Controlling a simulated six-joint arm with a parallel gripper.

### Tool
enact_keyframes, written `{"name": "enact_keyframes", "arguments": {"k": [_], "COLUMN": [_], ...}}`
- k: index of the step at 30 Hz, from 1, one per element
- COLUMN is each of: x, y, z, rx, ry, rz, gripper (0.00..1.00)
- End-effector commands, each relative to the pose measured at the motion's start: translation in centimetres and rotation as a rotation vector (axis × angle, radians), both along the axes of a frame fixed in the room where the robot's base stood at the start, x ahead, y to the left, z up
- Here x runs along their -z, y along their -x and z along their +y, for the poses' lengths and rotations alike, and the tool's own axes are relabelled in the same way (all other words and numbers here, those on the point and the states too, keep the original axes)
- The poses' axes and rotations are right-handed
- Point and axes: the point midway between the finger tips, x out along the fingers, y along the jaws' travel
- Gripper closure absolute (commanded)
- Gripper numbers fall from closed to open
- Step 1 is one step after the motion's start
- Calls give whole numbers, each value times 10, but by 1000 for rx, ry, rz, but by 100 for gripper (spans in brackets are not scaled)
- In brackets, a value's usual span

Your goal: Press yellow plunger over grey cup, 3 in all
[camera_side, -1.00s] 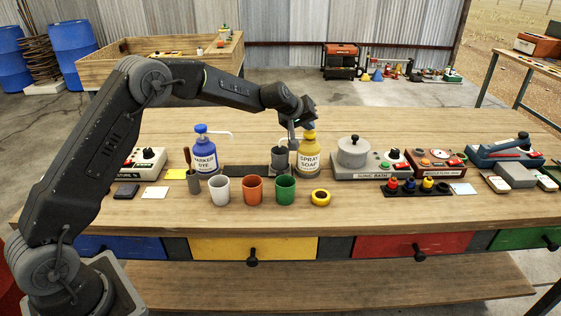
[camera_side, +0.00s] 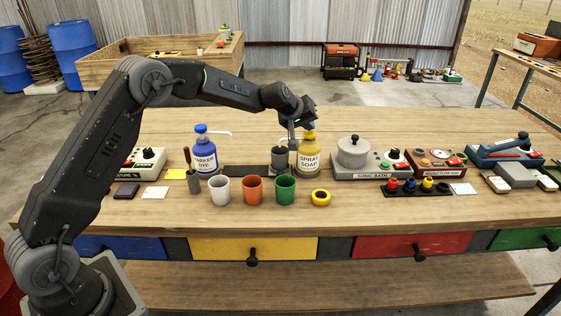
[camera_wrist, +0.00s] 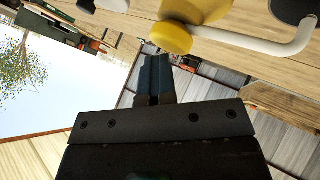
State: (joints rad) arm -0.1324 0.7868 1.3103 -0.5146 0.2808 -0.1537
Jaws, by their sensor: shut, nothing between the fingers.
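The yellow spray soap bottle (camera_side: 308,160) stands upright near the middle of the bench. Its yellow plunger (camera_wrist: 171,37) shows in the wrist view, with a white spout (camera_wrist: 262,44) reaching out to one side. The dark grey cup (camera_side: 279,158) stands just left of the bottle, at the end of a dark strip. My gripper (camera_wrist: 156,60) is shut and empty, with its fingertips right at the plunger. In the side view my gripper (camera_side: 309,124) is at the bottle's top and partly hides the plunger. I cannot tell whether the fingertips touch it.
A blue marker dye bottle (camera_side: 205,152) stands to the left. White (camera_side: 220,190), orange (camera_side: 252,190) and green (camera_side: 285,190) cups stand in front, with a yellow ring (camera_side: 320,197) beside them. The sonic bath (camera_side: 352,152) is close on the right. The front edge is mostly clear.

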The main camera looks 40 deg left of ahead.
Motion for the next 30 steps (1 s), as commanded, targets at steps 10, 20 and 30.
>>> {"name": "enact_keyframes", "arguments": {"k": [10, 20, 30], "x": [13, 24, 24], "y": [4, 5, 5], "z": [-1, -1, -1], "rx": [5, 5, 7], "ry": [2, 1, 1], "rz": [26, 24, 25], "gripper": [100, 100, 100]}}
